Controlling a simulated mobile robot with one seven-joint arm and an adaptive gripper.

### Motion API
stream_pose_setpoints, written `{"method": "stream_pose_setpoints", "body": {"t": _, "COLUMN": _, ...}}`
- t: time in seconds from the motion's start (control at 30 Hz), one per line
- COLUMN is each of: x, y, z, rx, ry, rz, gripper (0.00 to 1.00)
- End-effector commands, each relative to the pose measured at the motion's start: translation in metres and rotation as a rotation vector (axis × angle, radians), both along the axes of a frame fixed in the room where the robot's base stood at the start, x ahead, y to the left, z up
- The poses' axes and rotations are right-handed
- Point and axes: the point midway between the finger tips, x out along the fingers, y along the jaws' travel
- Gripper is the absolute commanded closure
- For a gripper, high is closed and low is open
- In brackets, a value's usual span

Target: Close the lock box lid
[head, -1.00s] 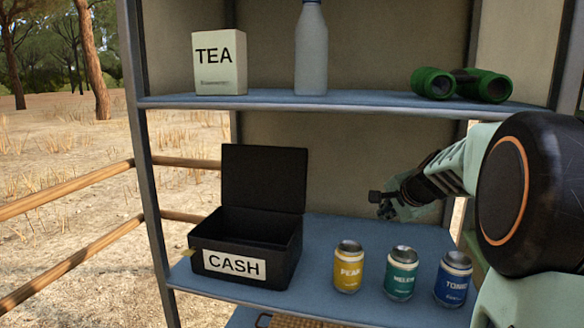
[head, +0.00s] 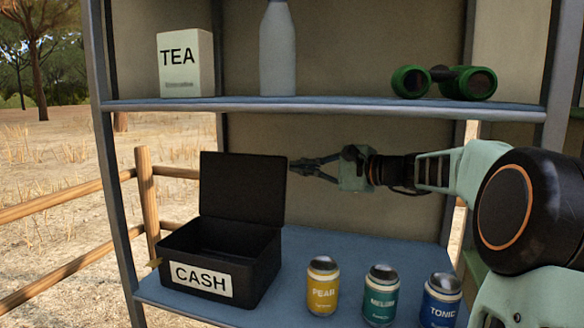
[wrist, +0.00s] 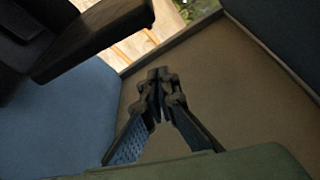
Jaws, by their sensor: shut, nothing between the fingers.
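The black lock box (head: 257,272), marked CASH, stands at the left of the lower blue shelf. Its lid (head: 243,188) is open and stands upright at the back of the box. My gripper (head: 293,165) is shut and empty. It points left, beside the right edge of the lid near its upper part; I cannot tell whether the tips touch it. In the wrist view my closed fingers (wrist: 160,75) are at the middle, and dark box parts (wrist: 95,40) show at the upper left.
A yellow can (head: 322,287), a green can (head: 381,295) and a blue can (head: 440,300) stand at the shelf's front, right of the box. The upper shelf (head: 330,105) holds a TEA carton (head: 186,64), a bottle (head: 278,50) and green binoculars (head: 443,82).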

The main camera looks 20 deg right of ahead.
Motion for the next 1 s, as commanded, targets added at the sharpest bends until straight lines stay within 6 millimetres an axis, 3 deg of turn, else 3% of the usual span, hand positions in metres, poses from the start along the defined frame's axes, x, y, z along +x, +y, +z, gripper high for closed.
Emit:
{"method": "stream_pose_setpoints", "body": {"t": 0.37, "x": 0.063, "y": 0.054, "z": -0.007, "rx": 0.001, "ry": 0.001, "rz": 0.005, "gripper": 1.0}}
{"method": "stream_pose_setpoints", "body": {"t": 0.63, "x": 0.037, "y": 0.066, "z": 0.001, "rx": -0.003, "ry": 0.001, "rz": -0.002, "gripper": 1.0}}
{"method": "stream_pose_setpoints", "body": {"t": 1.0, "x": 0.03, "y": 0.071, "z": 0.005, "rx": -0.001, "ry": 0.002, "rz": 0.0, "gripper": 1.0}}
